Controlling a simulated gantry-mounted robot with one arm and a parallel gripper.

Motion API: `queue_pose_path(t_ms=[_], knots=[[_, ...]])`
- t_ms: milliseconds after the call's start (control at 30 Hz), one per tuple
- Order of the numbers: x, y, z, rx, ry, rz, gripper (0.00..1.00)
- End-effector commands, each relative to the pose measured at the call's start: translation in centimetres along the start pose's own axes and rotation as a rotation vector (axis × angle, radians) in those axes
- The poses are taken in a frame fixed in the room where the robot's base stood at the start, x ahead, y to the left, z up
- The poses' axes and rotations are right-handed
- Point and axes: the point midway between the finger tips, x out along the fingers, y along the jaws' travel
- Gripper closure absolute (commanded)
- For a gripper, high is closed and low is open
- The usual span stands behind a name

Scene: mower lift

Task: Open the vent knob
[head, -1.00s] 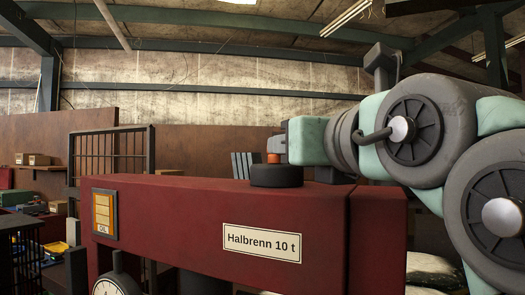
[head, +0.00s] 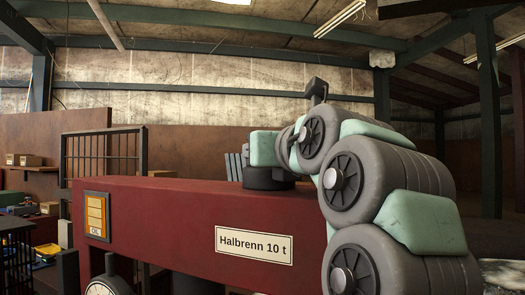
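A dark red beam (head: 170,205) with a "Halbrenn 10 t" label (head: 254,245) runs across the middle of the head view. A low black round piece (head: 262,180) sits on its top. My arm rises at the right and reaches left, its teal end link (head: 264,148) standing just above or in front of the black piece. My gripper is hidden behind or beyond this link, so its fingers do not show. I cannot make out a vent knob; the small orange piece above the black one in the earlier frame is hidden now.
A yellow-orange tag (head: 97,216) is on the beam's left face. A dial gauge (head: 101,289) shows partly below it. A barred gate (head: 103,157) stands behind at left. Grey upright slabs (head: 233,166) stand behind the beam. Boxes on a shelf (head: 30,160) are at far left.

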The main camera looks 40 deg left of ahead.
Motion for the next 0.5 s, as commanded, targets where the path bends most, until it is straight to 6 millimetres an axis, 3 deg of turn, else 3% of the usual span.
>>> queue_pose_path(t_ms=[367, 500], knots=[[-0.01, -0.02, -0.01, 0.001, 0.000, 0.000, 1.00], [-0.01, -0.02, -0.03, 0.001, 0.000, 0.000, 1.00]])
